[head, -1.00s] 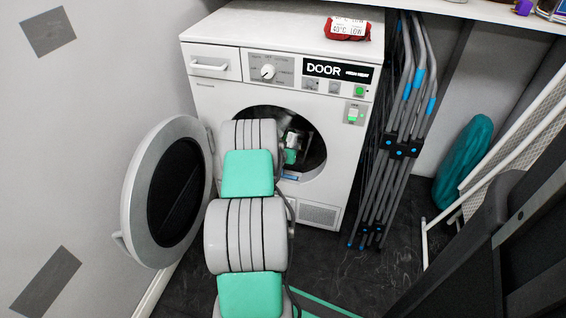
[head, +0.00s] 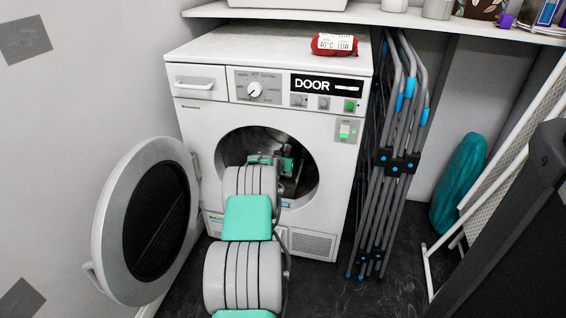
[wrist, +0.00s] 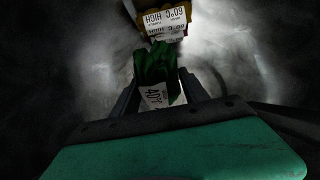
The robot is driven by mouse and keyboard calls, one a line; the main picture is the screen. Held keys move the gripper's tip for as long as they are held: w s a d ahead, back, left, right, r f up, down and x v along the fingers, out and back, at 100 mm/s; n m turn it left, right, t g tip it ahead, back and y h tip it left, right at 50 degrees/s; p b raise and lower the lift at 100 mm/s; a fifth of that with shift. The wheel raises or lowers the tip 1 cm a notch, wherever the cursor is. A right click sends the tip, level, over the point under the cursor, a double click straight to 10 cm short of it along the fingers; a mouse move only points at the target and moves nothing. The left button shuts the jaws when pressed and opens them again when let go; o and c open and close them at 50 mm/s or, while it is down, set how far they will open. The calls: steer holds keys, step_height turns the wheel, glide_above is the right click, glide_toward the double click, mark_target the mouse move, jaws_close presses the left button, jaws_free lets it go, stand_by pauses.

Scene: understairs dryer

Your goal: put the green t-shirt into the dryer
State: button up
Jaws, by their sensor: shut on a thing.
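The white dryer (head: 190,130) stands with its round door (head: 112,225) swung open to the left. My arm reaches through the dryer's opening, so my gripper (wrist: 158,82) is inside the dark metal drum (wrist: 75,75). It is shut on the green t-shirt (wrist: 150,62), a small dark green bundle with a white 40°C label between the fingers. A yellow bundle (wrist: 148,27) with white 60°C HIGH labels lies just beyond the t-shirt. I cannot tell whether the two touch. In the head view my arm and the drum's shadow hide most of the gripper and t-shirt.
A red labelled bundle (head: 334,43) lies on the dryer's top. Folded grey racks (head: 395,160) stand close to its right side, with a teal rolled item (head: 458,185) further right. A shelf (head: 390,17) runs above. The open door leaves little room on the left.

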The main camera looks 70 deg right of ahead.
step_height(320, 180, down, 7)
stand_by(1.3)
steer(key=o, duration=1.5)
steer(key=shift+a, duration=0.1)
steer(key=p+v, duration=0.4)
steer(key=v, duration=0.3)
steer(key=shift+a+r, duration=0.15)
steer(key=shift+a, duration=0.2)
